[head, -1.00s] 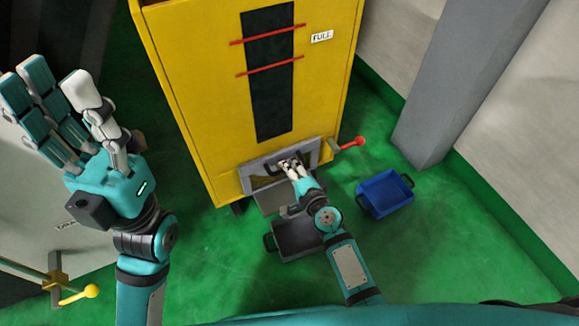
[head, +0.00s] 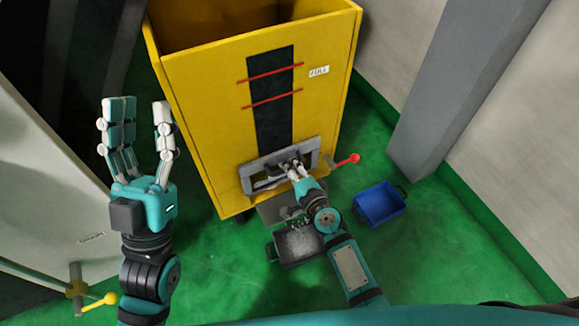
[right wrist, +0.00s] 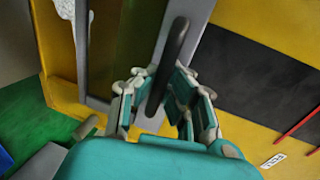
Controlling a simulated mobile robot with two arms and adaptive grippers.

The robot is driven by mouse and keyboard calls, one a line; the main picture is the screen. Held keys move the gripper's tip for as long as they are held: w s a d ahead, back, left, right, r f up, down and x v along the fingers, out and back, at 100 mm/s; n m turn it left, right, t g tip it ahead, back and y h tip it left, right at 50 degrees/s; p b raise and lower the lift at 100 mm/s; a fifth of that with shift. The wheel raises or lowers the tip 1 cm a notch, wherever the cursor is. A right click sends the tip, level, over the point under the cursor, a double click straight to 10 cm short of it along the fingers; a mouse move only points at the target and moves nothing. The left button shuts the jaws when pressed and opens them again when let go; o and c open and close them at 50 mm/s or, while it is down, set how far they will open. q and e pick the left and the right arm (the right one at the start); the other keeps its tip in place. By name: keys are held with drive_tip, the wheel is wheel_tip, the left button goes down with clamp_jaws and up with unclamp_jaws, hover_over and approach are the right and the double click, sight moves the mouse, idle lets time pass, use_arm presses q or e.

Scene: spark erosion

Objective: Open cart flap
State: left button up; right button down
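The yellow cart (head: 215,140) stands upright in the middle of the head view. Its grey flap (head: 300,157) is low on the front, with a gap showing below it. My right gripper (head: 294,168) is at the flap. In the right wrist view, its fingers (right wrist: 160,88) are closed in around the dark flap handle (right wrist: 176,40); exact finger contact is partly hidden. My left gripper (head: 138,125) is open and empty, raised left of the cart with fingers pointing up.
A dark tray (head: 273,253) below the flap holds grey loose material (head: 298,243). A blue bin (head: 380,203) stands to its right. A red-knobbed lever (head: 348,160) sticks out beside the flap. A grey pillar (head: 440,90) is at right; a yellow-knobbed handle (head: 108,300) is at lower left.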

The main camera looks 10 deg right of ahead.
drive_tip(key=shift+s+f, duration=0.1)
drive_tip(key=shift+f, duration=0.05)
drive_tip(key=c, duration=1.6)
unclamp_jaws()
drive_tip(key=shift+d, duration=0.1)
drive_tip(key=shift+o, duration=1.3)
drive_tip(key=v, duration=1.2)
